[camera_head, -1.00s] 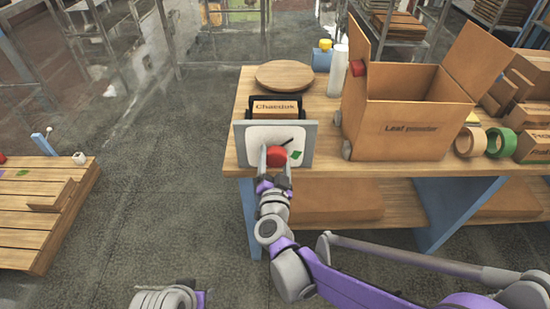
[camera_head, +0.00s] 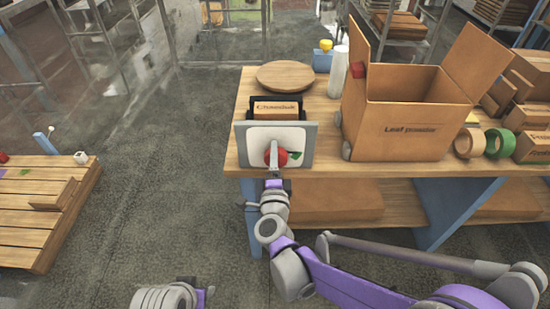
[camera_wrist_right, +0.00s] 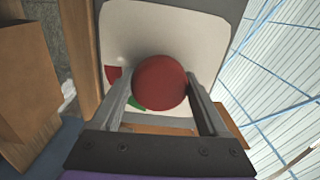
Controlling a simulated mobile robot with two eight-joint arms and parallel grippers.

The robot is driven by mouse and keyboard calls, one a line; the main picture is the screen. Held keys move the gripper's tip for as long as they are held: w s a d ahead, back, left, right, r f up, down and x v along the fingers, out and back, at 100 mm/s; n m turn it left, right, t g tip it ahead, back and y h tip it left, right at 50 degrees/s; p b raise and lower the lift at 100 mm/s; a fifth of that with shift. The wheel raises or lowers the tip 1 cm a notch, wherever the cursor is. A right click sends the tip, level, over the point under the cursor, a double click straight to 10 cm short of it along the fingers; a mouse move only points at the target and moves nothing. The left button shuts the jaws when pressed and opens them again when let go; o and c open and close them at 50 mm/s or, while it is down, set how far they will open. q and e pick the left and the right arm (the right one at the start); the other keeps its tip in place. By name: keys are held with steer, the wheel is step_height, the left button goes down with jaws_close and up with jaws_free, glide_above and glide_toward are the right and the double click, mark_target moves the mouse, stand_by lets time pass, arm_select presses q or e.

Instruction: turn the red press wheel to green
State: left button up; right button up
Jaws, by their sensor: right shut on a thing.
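The red press wheel (camera_head: 278,156) is a round knob on the pale front plate (camera_head: 254,135) of the press. A green patch (camera_head: 295,155) is on the plate just right of the wheel, with a small dark mark over it that may be the pointer. In the right wrist view the wheel (camera_wrist_right: 161,82) sits between the two fingers of my right gripper (camera_wrist_right: 165,100), shut on it. Red (camera_wrist_right: 114,74) and green (camera_wrist_right: 136,103) patches show beside it there. In the head view my right gripper (camera_head: 273,155) is turned edge-on.
A box (camera_head: 277,110) sits in the press behind the plate. A round wooden board (camera_head: 285,76) lies behind it. A large open carton (camera_head: 412,130) stands close on the right, with tape rolls (camera_head: 469,142) beyond. Open floor (camera_head: 165,180) lies to the left.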

steer(key=shift+m, duration=1.1)
steer(key=o, duration=1.2)
steer(key=shift+o, duration=0.2)
steer(key=s, duration=1.1)
steer(key=shift+p, duration=0.3)
